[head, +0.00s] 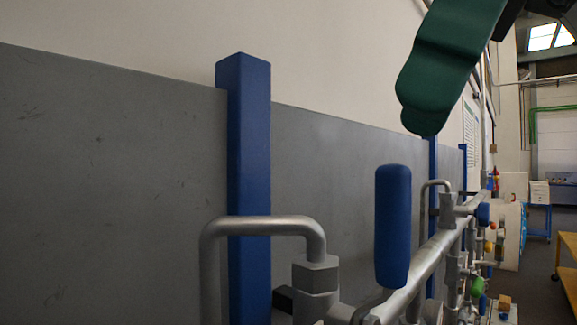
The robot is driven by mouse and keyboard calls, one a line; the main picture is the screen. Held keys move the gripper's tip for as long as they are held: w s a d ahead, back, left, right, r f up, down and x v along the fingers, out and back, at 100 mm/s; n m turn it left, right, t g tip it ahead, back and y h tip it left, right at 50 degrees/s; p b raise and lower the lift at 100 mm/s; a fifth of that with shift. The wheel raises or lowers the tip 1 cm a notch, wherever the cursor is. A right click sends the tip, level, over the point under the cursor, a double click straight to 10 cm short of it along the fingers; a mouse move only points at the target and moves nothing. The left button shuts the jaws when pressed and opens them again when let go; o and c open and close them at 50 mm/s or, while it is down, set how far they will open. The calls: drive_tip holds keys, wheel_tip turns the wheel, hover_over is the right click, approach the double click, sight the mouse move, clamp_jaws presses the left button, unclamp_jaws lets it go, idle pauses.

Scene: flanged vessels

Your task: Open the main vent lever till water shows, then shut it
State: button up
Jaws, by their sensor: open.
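A lever with a thick blue grip (392,225) stands upright in the lower middle of the head view, on a bent metal stem above the grey pipework. No label shows on it, so I cannot tell from the picture alone that it is the main vent lever. My gripper (422,118), dark green, hangs from the top right, above and a little right of the blue grip. It is open, apart from the lever and holds nothing that I can see. Its jaws overlap from this side. No water shows. The lever's base is cut off by the lower edge.
A bent grey pipe (262,228) with a hex fitting (316,276) stands left of the lever. A blue post (249,165) and a grey panel (120,180) lie behind. A long pipe (432,258) with several valves runs away to the right. The space above the lever's left is clear.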

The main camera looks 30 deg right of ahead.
sight(381, 281)
drive_tip(key=shift+m+h, duration=0.4)
drive_tip(key=shift+h, duration=0.3)
drive_tip(key=x, duration=0.3)
drive_tip(key=d+x, duration=0.1)
drive_tip(key=x, duration=0.2)
drive_tip(key=p+x, duration=0.1)
drive_tip(key=x, duration=0.3)
drive_tip(key=shift+w+d+f, duration=0.1)
drive_tip(key=shift+d+f, duration=0.05)
drive_tip(key=shift+f, duration=0.05)
drive_tip(key=shift+c, duration=0.3)
clamp_jaws()
